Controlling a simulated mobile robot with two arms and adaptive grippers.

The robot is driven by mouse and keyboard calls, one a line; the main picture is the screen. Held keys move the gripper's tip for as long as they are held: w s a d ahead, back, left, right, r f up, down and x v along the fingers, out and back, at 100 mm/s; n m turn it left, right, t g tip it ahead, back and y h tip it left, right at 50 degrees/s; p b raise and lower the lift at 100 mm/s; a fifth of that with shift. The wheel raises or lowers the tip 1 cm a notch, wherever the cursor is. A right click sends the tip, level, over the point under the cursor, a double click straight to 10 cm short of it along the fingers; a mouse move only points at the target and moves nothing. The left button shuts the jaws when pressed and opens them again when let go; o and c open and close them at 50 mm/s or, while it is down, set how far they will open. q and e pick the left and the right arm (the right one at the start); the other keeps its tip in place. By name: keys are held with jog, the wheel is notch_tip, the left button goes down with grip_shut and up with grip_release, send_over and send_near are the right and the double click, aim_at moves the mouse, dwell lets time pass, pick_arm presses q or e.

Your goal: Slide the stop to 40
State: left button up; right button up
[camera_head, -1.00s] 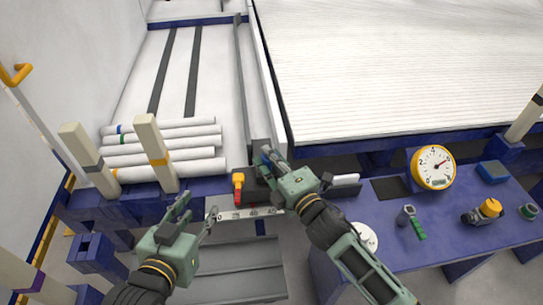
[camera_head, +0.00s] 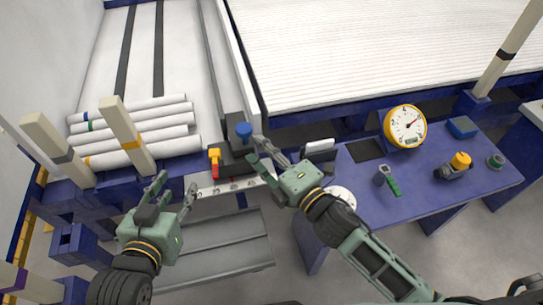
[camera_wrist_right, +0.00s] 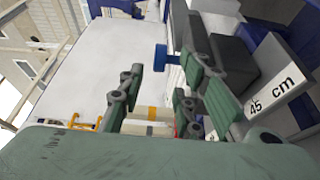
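The stop is a dark grey block with a blue knob (camera_head: 244,130), at the near end of a long grey rail (camera_head: 212,55). The white scale (camera_head: 235,186) runs in front of it; its numbers are too small to read in the head view, but "45 cm" (camera_wrist_right: 272,95) shows in the right wrist view. My right gripper (camera_head: 256,150) is open and empty, just right of and below the knob. The knob also shows in the right wrist view (camera_wrist_right: 161,58), beyond the parted fingers. My left gripper (camera_head: 176,184) is open and empty, left of the scale.
A yellow-and-red clamp-like part (camera_head: 214,160) stands left of the stop. White pipes (camera_head: 150,145) lie behind cream posts at left. A blue bench (camera_head: 350,210) at right holds a yellow dial gauge (camera_head: 405,127) and small tools. A grey trough (camera_head: 210,248) lies below the scale.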

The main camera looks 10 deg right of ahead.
jog(key=shift+v, duration=1.7)
jog(key=shift+a, duration=0.1)
